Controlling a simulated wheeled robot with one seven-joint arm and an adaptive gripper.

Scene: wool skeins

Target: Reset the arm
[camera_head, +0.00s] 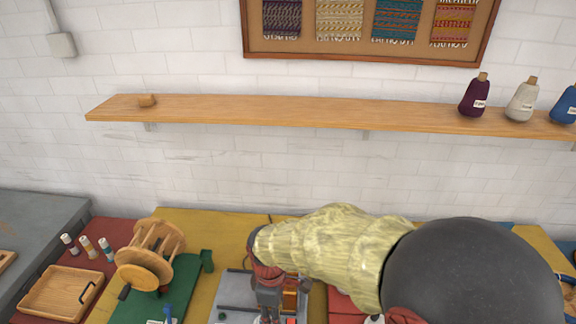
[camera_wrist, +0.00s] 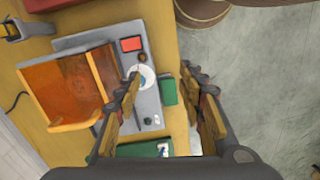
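My gripper (camera_wrist: 163,105) is open in the wrist view, its two fingers apart with nothing between them but the table edge and the floor below. In the head view my gripper (camera_head: 268,296) hangs low over the middle of the table, partly cut by the bottom of the picture; its fingertips are hard to make out there. My arm, in a yellowish knitted sleeve, reaches in from the right.
Below is a grey board (camera_wrist: 152,95) with an orange open-sided box (camera_wrist: 62,92). A wooden winder (camera_head: 150,255) stands left on a green mat (camera_head: 127,308), near a wooden tray (camera_head: 55,293). A wall shelf (camera_head: 250,110) holds several cones at right.

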